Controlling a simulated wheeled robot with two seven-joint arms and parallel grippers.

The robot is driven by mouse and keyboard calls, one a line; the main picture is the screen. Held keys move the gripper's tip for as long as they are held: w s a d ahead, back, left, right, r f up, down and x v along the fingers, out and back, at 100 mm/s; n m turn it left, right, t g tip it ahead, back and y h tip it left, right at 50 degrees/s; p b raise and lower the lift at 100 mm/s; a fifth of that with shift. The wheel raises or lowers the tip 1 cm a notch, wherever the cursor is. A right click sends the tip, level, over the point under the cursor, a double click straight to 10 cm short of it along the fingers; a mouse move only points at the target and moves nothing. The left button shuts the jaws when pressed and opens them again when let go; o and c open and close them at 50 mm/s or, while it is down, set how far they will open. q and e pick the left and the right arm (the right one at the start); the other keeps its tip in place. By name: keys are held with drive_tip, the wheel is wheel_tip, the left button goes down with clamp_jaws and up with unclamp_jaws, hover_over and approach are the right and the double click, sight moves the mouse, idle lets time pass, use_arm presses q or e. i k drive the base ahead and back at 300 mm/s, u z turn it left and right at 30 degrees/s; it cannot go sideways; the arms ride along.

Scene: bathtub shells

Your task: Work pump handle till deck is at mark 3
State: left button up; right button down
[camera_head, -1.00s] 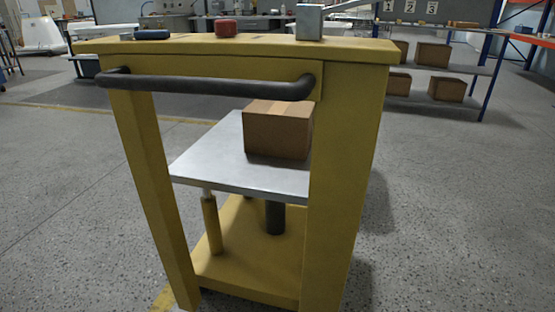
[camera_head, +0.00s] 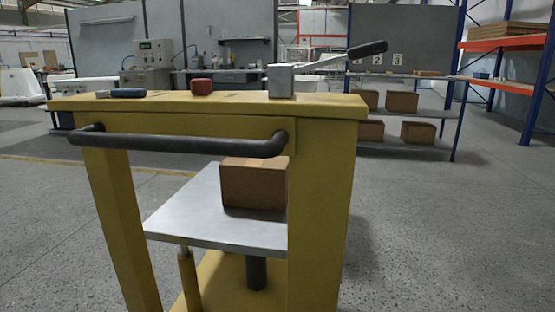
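The pump handle (camera_head: 368,50) is a pale lever with a black grip. It slants up to the right from a grey metal block (camera_head: 281,81) on top of the yellow frame (camera_head: 205,104). The deck (camera_head: 180,220) is a grey metal plate inside the frame, carried on a yellow cylinder (camera_head: 190,280) and a dark post (camera_head: 256,271). A cardboard box (camera_head: 253,184) sits on the deck, partly hidden by the frame's right leg. Number cards 1, 2 and 3 (camera_head: 397,60) show behind the handle; the 1 is partly covered. Neither gripper is in view.
A black push bar (camera_head: 180,143) crosses the frame's near side. A red object (camera_head: 201,86) and a dark blue tool (camera_head: 127,93) lie on its top. Shelves with boxes (camera_head: 402,102) and an orange-blue rack (camera_head: 505,43) stand behind right. The floor (camera_head: 450,230) at right is clear.

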sight(380, 47)
drive_tip(key=k, duration=0.5)
drive_tip(key=u, duration=1.7)
drive_tip(key=i, duration=0.85)
drive_tip(key=z, duration=2.25)
